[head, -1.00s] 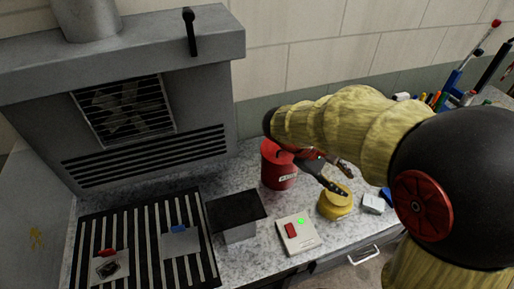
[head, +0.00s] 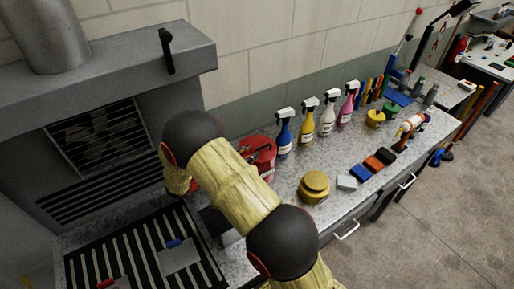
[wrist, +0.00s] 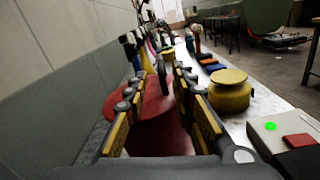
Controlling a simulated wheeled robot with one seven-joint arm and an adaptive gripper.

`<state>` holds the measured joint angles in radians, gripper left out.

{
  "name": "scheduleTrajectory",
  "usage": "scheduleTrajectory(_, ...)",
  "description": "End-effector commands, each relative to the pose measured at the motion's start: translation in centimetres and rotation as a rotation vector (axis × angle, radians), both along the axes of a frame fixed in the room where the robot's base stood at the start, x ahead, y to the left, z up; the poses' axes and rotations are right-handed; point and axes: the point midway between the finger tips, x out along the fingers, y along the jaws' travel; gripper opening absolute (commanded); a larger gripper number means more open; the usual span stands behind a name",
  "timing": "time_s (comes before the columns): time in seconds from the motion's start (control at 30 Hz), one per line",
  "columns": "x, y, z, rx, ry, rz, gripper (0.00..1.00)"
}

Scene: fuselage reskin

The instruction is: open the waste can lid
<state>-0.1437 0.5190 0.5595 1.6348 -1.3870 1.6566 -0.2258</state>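The red waste can (head: 262,158) stands on the speckled counter by the wall, partly hidden behind my arm in the head view. In the wrist view its red lid area (wrist: 152,108) lies ahead of and between the fingers of my gripper (wrist: 163,110). A dark upright piece, perhaps a lid handle, rises at its far side. The fingers are spread apart, with nothing visibly clamped between them. My arm hides the gripper in the head view. I cannot tell how far the lid is raised or whether a finger touches it.
A yellow round container (head: 314,186) stands right of the can. A white box with a red switch and green light (wrist: 285,132) is at the wrist view's right. Spray bottles (head: 305,126) line the wall behind. A grey hood (head: 110,110) and slotted grate (head: 140,255) are left.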

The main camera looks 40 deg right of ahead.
Motion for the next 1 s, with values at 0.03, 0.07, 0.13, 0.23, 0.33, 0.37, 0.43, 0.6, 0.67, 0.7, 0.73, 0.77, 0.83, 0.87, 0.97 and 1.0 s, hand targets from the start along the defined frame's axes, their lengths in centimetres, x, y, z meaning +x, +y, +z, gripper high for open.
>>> scheduleTrajectory(0.03,-0.2,-0.8,0.0,0.001,0.0,-0.004,0.26)
scheduleTrajectory(0.07,-0.2,-1.2,0.0,0.001,-0.001,-0.005,0.26)
scheduleTrajectory(0.13,-0.3,-2.4,0.0,0.0,-0.001,-0.005,0.26)
scheduleTrajectory(0.23,-0.4,-3.9,0.0,0.002,-0.001,-0.005,0.26)
scheduleTrajectory(0.33,-0.5,-5.3,0.0,0.001,-0.001,-0.005,0.26)
scheduleTrajectory(0.37,-0.5,-5.5,0.0,0.001,-0.001,-0.004,0.26)
scheduleTrajectory(0.43,-0.5,-6.2,0.0,0.002,-0.002,-0.004,0.26)
scheduleTrajectory(0.6,-0.5,-6.8,0.0,0.002,-0.002,-0.003,0.26)
scheduleTrajectory(0.67,-0.5,-6.8,0.0,0.002,-0.002,-0.003,0.26)
scheduleTrajectory(0.7,-0.5,-6.8,0.0,0.002,-0.002,-0.003,0.26)
scheduleTrajectory(0.73,-0.5,-6.8,0.0,0.002,-0.002,-0.003,0.26)
scheduleTrajectory(0.77,-0.5,-6.8,0.0,0.002,-0.002,-0.003,0.26)
scheduleTrajectory(0.83,-0.5,-6.8,0.0,0.002,-0.002,-0.003,0.24)
scheduleTrajectory(0.87,-0.5,-6.8,0.0,0.002,-0.002,-0.003,0.23)
scheduleTrajectory(0.97,-0.5,-6.8,0.0,0.002,-0.002,-0.003,0.17)
scheduleTrajectory(1.0,-0.5,-6.8,0.0,0.002,-0.002,-0.003,0.15)
